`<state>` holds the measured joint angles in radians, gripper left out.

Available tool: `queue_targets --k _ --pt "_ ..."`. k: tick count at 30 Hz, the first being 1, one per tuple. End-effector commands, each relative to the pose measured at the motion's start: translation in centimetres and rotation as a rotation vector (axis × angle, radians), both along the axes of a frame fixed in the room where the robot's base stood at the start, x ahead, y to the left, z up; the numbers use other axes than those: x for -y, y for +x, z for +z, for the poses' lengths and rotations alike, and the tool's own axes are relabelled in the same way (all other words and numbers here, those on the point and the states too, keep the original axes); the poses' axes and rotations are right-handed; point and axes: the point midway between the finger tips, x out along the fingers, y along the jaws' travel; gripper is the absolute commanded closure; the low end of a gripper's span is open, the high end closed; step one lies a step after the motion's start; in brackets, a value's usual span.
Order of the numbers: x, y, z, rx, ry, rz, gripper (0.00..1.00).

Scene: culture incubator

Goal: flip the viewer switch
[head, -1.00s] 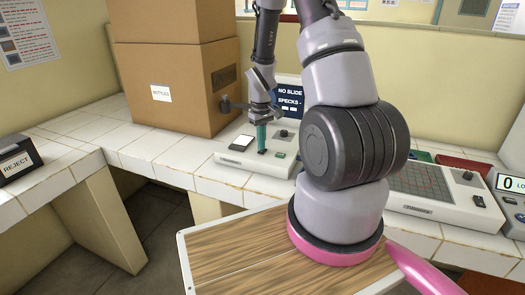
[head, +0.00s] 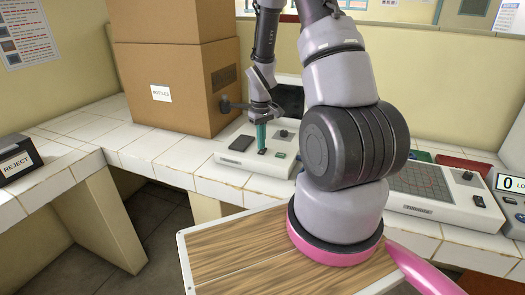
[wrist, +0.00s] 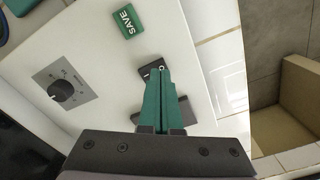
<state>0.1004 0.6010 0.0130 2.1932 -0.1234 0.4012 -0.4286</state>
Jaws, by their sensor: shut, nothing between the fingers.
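The viewer (head: 228,156) is a white device on the tiled counter, left of my arm. Its screen (head: 291,98), partly hidden behind my arm, is dark, and its slide plate (head: 241,143) is dark too. The viewer switch (wrist: 146,73) is a small black rocker with white marks, partly covered by my fingers in the wrist view. My gripper (head: 261,150) has green fingers, shut and empty, pointing down at the switch. In the wrist view the fingertips (wrist: 160,70) are over or against the switch; I cannot tell whether they touch.
Cardboard boxes (head: 180,90) stand behind left. A REJECT box (head: 17,160) is at the far left. A grid-topped device (head: 425,185) stands right of my arm.

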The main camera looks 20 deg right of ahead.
Motion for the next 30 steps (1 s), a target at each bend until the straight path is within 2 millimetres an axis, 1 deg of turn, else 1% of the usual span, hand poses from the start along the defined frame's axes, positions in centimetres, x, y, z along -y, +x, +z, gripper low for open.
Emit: queue_targets --k 3,19,22,30 --pt "0.0 0.0 1.1 0.001 0.0 -0.001 1.0" --pt "0.0 0.0 5.2 0.001 0.0 0.0 1.0" --pt "0.0 0.0 5.5 0.0 0.0 0.0 1.0" --pt "0.0 0.0 5.6 -0.001 0.0 0.0 1.0"
